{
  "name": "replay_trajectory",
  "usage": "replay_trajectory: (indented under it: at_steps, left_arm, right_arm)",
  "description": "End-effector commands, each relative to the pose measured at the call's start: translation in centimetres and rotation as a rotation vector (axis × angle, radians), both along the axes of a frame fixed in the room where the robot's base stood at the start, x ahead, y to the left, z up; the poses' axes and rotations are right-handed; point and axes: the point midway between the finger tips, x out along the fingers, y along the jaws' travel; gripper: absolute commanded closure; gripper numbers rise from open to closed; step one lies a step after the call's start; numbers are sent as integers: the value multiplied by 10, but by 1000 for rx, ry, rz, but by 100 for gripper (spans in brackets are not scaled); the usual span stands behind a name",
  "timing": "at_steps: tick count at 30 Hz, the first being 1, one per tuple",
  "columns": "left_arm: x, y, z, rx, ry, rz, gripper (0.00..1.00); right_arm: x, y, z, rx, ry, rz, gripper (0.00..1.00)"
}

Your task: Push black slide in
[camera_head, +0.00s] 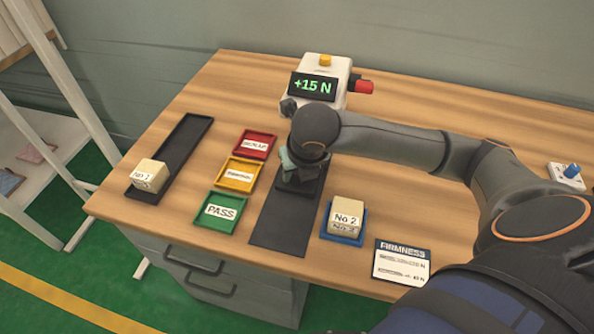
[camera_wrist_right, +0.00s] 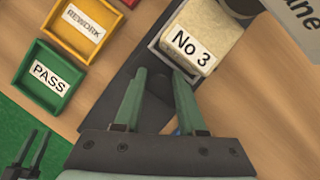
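The black slide track (camera_head: 279,229) lies on the table in front of the force gauge (camera_head: 325,72); it also shows in the right wrist view (camera_wrist_right: 116,100). A beige block labelled No 3 (camera_wrist_right: 196,38) sits in a grey-edged holder on the track, at the gauge end; my arm hides it in the head view. My right gripper (camera_head: 300,170) is low over the track. In the right wrist view its green fingers (camera_wrist_right: 160,75) are apart, with a dark rounded part between them just short of the holder. Contact cannot be told.
Red, yellow and green trays (camera_head: 221,211) stand left of the track. Block No 1 (camera_head: 150,175) sits in a long black tray (camera_head: 182,147). Block No 2 (camera_head: 346,216) sits on a blue tray (camera_head: 343,240) at right, near a firmness card (camera_head: 402,262). The gauge reads +15 N.

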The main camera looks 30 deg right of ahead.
Motion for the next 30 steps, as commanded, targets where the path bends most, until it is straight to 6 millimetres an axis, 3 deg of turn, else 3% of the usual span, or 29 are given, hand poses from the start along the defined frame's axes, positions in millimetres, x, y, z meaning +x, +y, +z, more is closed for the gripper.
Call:
replay_trajectory:
  at_steps: [2, 12, 30]
  left_arm:
    - [0, 0, 0, 2, 1, 0, 50]
    - [0, 2, -1, 4, 1, 2, 50]
    - [0, 3, -1, 5, 1, 4, 50]
  right_arm:
    - [0, 0, 0, 0, 0, 0, 60]
    - [0, 0, 1, 0, 0, 0, 99]
    - [0, 0, 1, 1, -1, -1, 100]
